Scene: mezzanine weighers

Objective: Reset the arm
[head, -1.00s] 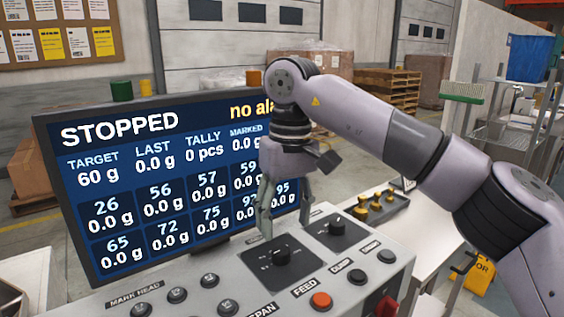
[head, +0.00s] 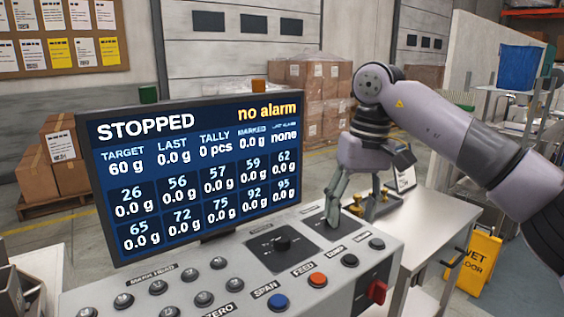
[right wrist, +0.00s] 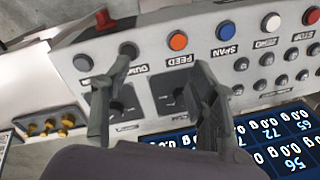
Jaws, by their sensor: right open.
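My right arm comes in from the right in the head view. Its gripper (head: 352,208) is open and empty, pointing down over the right end of the grey control panel (head: 232,290). Its fingers are in front of the right black knob plate (head: 318,224) and hide part of it. In the right wrist view the open fingers (right wrist: 156,100) spread above the panel, with the left knob (right wrist: 180,97) between them and the right knob (right wrist: 116,108) partly behind one finger. I cannot tell whether a finger touches the panel. My left gripper is not in view.
The screen (head: 200,172) behind the panel reads STOPPED and "no alarm". An orange button (head: 317,279), a blue button (head: 278,301) and a red switch (head: 377,292) stick up nearby. A white table (head: 430,232) and a yellow wet floor sign (head: 480,262) stand right.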

